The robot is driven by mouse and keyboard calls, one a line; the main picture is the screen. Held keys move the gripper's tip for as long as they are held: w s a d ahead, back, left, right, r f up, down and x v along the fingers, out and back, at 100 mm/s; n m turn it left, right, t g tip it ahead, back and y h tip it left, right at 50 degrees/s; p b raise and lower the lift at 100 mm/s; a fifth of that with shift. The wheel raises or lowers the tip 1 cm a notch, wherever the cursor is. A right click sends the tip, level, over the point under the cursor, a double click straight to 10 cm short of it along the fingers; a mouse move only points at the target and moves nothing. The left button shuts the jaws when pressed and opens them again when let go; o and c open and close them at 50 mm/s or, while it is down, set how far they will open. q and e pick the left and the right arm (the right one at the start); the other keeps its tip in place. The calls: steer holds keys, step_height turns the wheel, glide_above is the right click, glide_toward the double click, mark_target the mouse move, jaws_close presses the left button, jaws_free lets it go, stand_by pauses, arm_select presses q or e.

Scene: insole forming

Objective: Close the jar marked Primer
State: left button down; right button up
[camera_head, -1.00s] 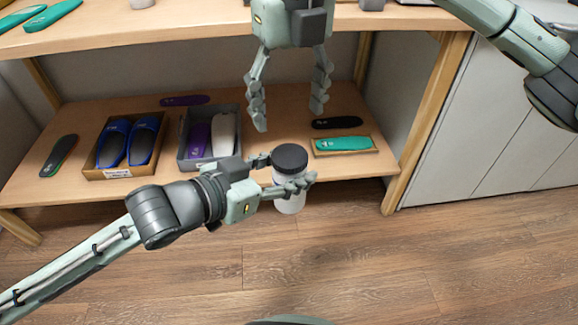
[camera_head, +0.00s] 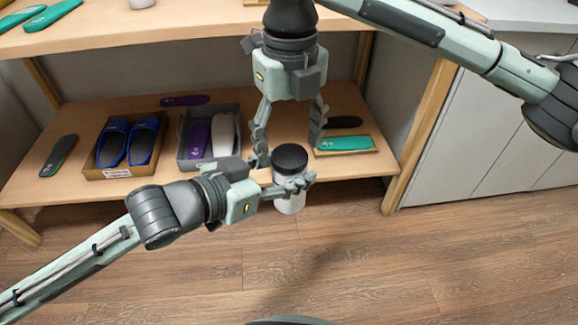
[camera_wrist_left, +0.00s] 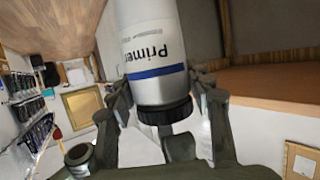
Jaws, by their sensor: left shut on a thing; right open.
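The jar marked Primer (camera_head: 290,203) is white with a wide black lid (camera_head: 290,157) sitting on its top. The jar is upright, held in the air in front of the lower shelf. My left gripper (camera_head: 289,186) is shut on it from the left, just below the lid. The left wrist view shows the jar (camera_wrist_left: 150,50) with its Primer label, a blue band and the black ribbed lid (camera_wrist_left: 165,110). My right gripper (camera_head: 289,150) is open and points down, its fingers on either side of the lid. I cannot tell whether they touch it.
The lower shelf (camera_head: 80,190) behind holds a box with blue shoes (camera_head: 130,172), a grey bin (camera_head: 183,163), loose insoles and a tray with a green insole (camera_head: 345,143). The worktable (camera_head: 200,30) is above. The floor in front is clear.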

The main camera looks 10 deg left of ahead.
steer(key=shift+f, duration=0.6)
steer(key=c, duration=1.2)
steer(key=m, duration=0.6)
steer(key=shift+m, duration=0.3)
steer(key=o, duration=1.3)
